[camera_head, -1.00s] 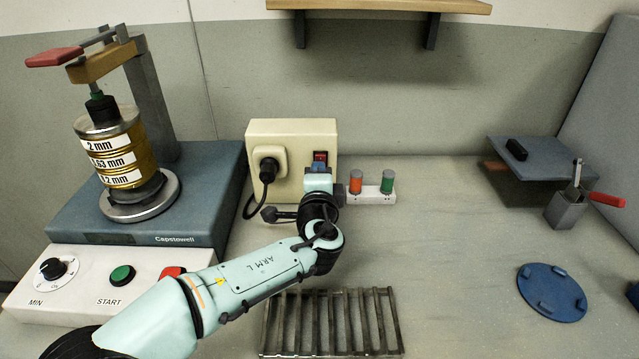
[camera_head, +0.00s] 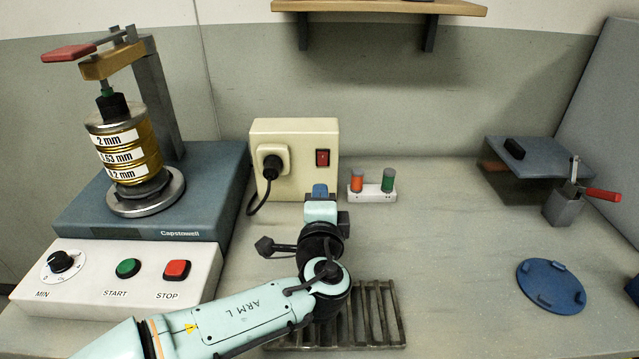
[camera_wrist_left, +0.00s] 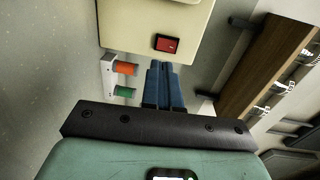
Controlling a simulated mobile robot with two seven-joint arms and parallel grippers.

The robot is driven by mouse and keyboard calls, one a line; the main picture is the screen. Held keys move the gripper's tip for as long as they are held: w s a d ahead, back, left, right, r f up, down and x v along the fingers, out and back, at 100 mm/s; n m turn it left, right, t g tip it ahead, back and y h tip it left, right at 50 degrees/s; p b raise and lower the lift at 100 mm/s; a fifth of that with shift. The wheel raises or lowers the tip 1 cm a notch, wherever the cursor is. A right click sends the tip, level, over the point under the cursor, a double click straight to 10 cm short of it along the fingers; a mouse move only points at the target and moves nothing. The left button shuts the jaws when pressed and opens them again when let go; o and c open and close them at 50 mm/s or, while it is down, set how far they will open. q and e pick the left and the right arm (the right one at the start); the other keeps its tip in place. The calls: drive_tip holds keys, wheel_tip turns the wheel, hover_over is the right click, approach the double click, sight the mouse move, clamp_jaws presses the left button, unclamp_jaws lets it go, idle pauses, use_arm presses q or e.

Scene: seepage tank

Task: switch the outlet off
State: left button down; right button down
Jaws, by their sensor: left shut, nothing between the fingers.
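The outlet box (camera_head: 294,190) is a cream block against the wall, with a black plug (camera_head: 271,166) in its socket on the left. Its red rocker switch (camera_head: 322,158) is on the right of the front face and also shows in the left wrist view (camera_wrist_left: 166,44). I cannot tell which way the rocker is set. My left gripper (camera_head: 320,189) is in front of and below the switch, apart from it. Its blue fingers are together and empty in the left wrist view (camera_wrist_left: 164,80). My right gripper is not in view.
A holder (camera_head: 371,195) with orange and green cylinders stands just right of the outlet box. The sieve shaker (camera_head: 150,195) with its control panel is at left. A slatted rack (camera_head: 375,325) lies under my left arm.

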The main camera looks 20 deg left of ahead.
use_arm(q)
drive_tip(key=v, duration=0.4)
drive_tip(key=shift+s+d+r, duration=0.1)
drive_tip(key=shift+s, duration=0.25)
